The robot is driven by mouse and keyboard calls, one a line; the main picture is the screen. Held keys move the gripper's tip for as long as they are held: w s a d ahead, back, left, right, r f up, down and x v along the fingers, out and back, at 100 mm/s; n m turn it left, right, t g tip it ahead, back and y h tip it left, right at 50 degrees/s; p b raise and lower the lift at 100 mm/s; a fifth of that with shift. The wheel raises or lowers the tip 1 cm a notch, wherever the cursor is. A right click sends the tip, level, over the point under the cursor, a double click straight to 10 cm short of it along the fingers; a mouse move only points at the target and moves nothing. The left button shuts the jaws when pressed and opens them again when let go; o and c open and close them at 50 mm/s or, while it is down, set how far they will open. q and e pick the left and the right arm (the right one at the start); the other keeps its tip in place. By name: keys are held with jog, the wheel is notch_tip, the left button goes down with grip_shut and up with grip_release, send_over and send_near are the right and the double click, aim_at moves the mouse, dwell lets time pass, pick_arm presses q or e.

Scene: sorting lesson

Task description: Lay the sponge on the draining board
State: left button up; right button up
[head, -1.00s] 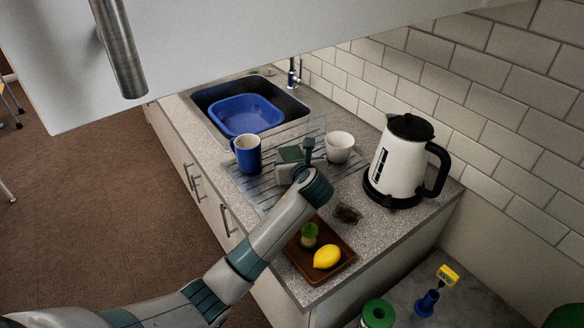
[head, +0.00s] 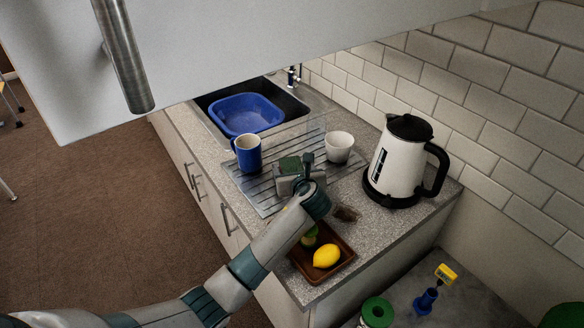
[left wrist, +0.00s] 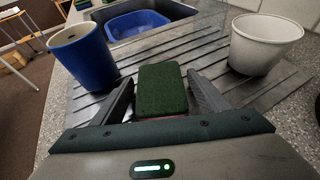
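The sponge (head: 289,164), dark green on top with a reddish lower layer, is over the draining board (head: 256,195), between the blue mug and the white cup. My left gripper (left wrist: 161,82) has its two dark fingers along the sponge's sides. The sponge also shows between the fingertips in the left wrist view (left wrist: 162,90). My right gripper is in neither view.
A blue mug (head: 247,154) and a white cup (head: 339,147) stand close on either side. A blue basin (head: 245,115) sits in the sink behind. A kettle (head: 399,165) stands right. A brown tray (head: 340,268) with a lemon (head: 326,255) is in front.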

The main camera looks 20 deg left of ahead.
pick_arm(q)
jog(key=shift+r, duration=0.15)
jog(key=b+v, duration=0.1)
jog(key=v, duration=1.1)
dwell(0.7)
dwell(0.4)
